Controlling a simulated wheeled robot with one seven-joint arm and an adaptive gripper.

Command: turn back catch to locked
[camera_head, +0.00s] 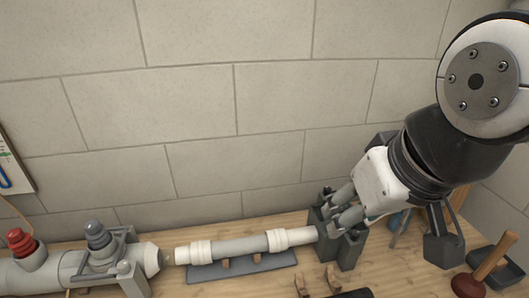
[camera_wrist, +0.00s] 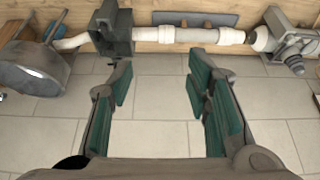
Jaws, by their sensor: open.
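My gripper (camera_head: 341,206) is at the right of the head view, with its fingertips at or just above the dark grey clamp block (camera_head: 350,247) at the pipe's right end. Contact cannot be told. In the wrist view its green-padded fingers (camera_wrist: 158,88) are spread wide with nothing between them. The clamp block (camera_wrist: 113,42) shows there beyond the left finger, and the white pipe (camera_wrist: 190,35) runs right from it. The pipe (camera_head: 240,246) lies level in the head view. I cannot pick out the back catch or its position for certain.
A grey fitting with a dark knob (camera_head: 98,236) and a red knob (camera_head: 19,242) stand at left. Small brown pegs (camera_head: 332,278) stand at the front. A plunger (camera_head: 490,262) is at right. A tiled wall (camera_head: 190,100) closes the back.

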